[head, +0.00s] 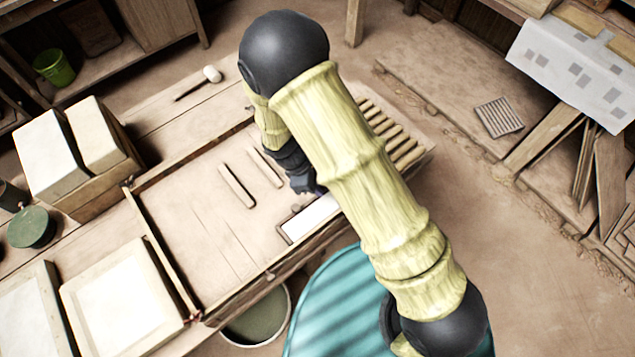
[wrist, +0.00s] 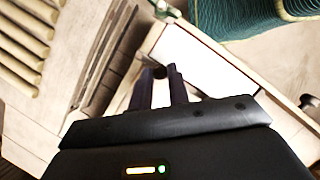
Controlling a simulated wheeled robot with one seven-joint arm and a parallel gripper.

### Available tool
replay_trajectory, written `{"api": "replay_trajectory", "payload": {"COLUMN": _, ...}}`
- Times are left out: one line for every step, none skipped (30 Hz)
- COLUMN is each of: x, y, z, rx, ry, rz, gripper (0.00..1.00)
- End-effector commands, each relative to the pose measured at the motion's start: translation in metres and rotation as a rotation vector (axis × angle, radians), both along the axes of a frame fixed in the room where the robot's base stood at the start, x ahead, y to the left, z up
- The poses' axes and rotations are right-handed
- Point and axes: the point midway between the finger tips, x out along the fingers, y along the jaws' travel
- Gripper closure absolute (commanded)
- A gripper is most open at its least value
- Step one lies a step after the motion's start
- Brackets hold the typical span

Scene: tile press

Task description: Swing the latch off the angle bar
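My gripper (head: 312,190) is low over the right part of the wooden press table, beside a white slab (head: 314,216). In the wrist view, the two dark fingers (wrist: 160,76) point at the white slab (wrist: 193,58), a narrow gap between them. A small dark round thing (wrist: 158,72) shows at the gap; I cannot tell whether the fingers touch it. A small metal piece (wrist: 165,10) sits at the slab frame's far corner; I cannot tell whether it is the latch. The angle bar cannot be told apart clearly, and my arm hides part of this area in the head view.
Two loose wooden strips (head: 237,186) lie on the table. Wooden slats (head: 392,130) run along its right end. A teal ribbed drum (head: 335,300) and a bucket (head: 258,318) stand at the front edge. A mallet (head: 211,75) lies at the back.

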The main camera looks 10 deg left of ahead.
Motion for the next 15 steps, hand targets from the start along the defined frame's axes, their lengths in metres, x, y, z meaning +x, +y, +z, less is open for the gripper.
{"api": "replay_trajectory", "payload": {"x": 0.0002, "y": 0.0001, "z": 0.0002, "rx": 0.0, "ry": 0.0, "rz": -0.001, "gripper": 1.0}}
{"api": "replay_trajectory", "payload": {"x": 0.0002, "y": 0.0001, "z": 0.0002, "rx": 0.0, "ry": 0.0, "rz": -0.001, "gripper": 1.0}}
{"api": "replay_trajectory", "payload": {"x": 0.0003, "y": 0.0001, "z": 0.0003, "rx": 0.0, "ry": 0.0, "rz": -0.003, "gripper": 1.0}}
{"api": "replay_trajectory", "payload": {"x": 0.0004, "y": 0.0002, "z": 0.0002, "rx": 0.0, "ry": 0.0, "rz": -0.005, "gripper": 1.0}}
{"api": "replay_trajectory", "payload": {"x": 0.0006, "y": 0.0003, "z": 0.0002, "rx": 0.001, "ry": 0.0, "rz": -0.009, "gripper": 1.0}}
{"api": "replay_trajectory", "payload": {"x": 0.0008, "y": 0.0005, "z": 0.0003, "rx": 0.001, "ry": 0.0, "rz": -0.014, "gripper": 1.0}}
{"api": "replay_trajectory", "payload": {"x": 0.001, "y": 0.0006, "z": 0.0002, "rx": 0.001, "ry": 0.0, "rz": -0.019, "gripper": 1.0}}
{"api": "replay_trajectory", "payload": {"x": 0.0012, "y": 0.0007, "z": 0.0002, "rx": 0.001, "ry": 0.0, "rz": -0.026, "gripper": 1.0}}
{"api": "replay_trajectory", "payload": {"x": 0.0017, "y": 0.001, "z": 0.0002, "rx": 0.001, "ry": 0.0, "rz": -0.036, "gripper": 1.0}}
{"api": "replay_trajectory", "payload": {"x": 0.0021, "y": 0.0012, "z": 0.0003, "rx": 0.001, "ry": 0.0, "rz": -0.044, "gripper": 1.0}}
{"api": "replay_trajectory", "payload": {"x": 0.0026, "y": 0.0015, "z": 0.0003, "rx": 0.0, "ry": 0.0, "rz": -0.055, "gripper": 1.0}}
{"api": "replay_trajectory", "payload": {"x": 0.0034, "y": 0.002, "z": 0.0004, "rx": 0.0, "ry": 0.0, "rz": -0.071, "gripper": 1.0}}
{"api": "replay_trajectory", "payload": {"x": 0.0038, "y": 0.0026, "z": 0.0003, "rx": 0.001, "ry": 0.0, "rz": -0.084, "gripper": 1.0}}
{"api": "replay_trajectory", "payload": {"x": 0.0044, "y": 0.0029, "z": 0.0002, "rx": 0.001, "ry": 0.0, "rz": -0.1, "gripper": 1.0}}
{"api": "replay_trajectory", "payload": {"x": 0.0052, "y": 0.0033, "z": 0.0002, "rx": 0.001, "ry": 0.001, "rz": -0.121, "gripper": 1.0}}
